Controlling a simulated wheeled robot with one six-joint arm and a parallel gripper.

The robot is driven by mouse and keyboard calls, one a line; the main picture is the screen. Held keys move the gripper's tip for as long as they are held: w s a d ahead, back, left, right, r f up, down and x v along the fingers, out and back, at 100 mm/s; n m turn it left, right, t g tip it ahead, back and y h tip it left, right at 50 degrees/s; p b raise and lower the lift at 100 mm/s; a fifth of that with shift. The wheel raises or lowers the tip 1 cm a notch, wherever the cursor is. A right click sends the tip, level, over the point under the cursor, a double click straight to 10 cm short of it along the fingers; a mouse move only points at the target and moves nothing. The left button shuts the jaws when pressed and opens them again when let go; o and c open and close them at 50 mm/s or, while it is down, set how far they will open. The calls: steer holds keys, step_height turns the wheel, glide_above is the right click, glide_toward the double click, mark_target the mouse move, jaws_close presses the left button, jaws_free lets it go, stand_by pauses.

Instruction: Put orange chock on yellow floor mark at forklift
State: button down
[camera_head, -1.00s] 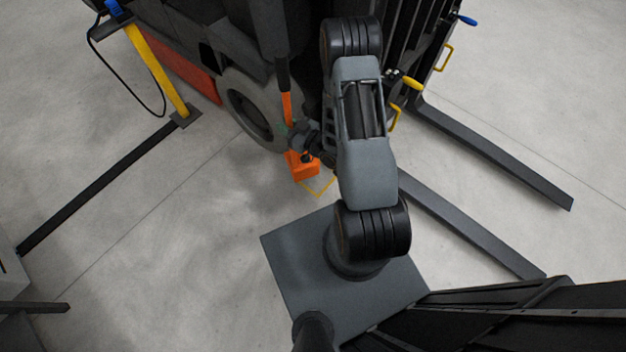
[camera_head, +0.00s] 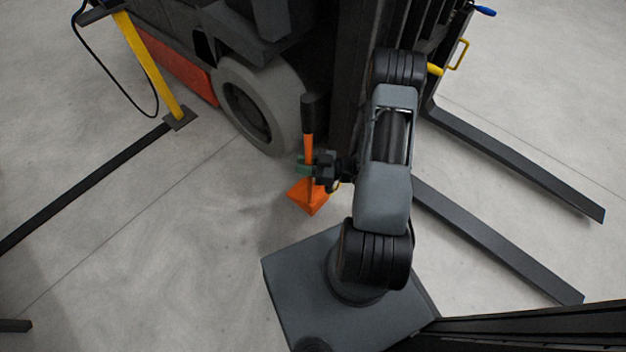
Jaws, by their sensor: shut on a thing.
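The orange chock (camera_head: 308,198) has an upright orange handle with a black grip on top. My gripper (camera_head: 308,168) is shut on the handle, a little above the wedge-shaped body. The chock is beside the forklift's (camera_head: 290,30) grey wheel (camera_head: 253,105), on the wheel's near right side. I cannot tell whether its base touches the floor. The yellow floor mark is not clearly visible; a tiny yellow bit shows beside the gripper, and the chock and my arm cover that area.
Two dark forks (camera_head: 500,240) reach out over the floor on the right. A yellow post (camera_head: 150,65) with a cable and a long dark floor bar (camera_head: 85,185) stands at the left. The floor (camera_head: 170,240) in front of the wheel is clear.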

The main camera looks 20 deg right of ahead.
steer(key=w+d+f+b, duration=0.6)
steer(key=w+f, duration=0.3)
steer(key=w, duration=0.2)
steer(key=shift+w+d+b, duration=0.15)
steer(key=shift+d+b, duration=0.15)
steer(key=shift+b, duration=0.35)
steer(key=shift+w, duration=0.1)
steer(key=f, duration=0.1)
steer(key=f+b, duration=0.2)
steer(key=f, duration=0.1)
steer(key=shift+w+d, duration=0.2)
steer(key=shift+w, duration=0.1)
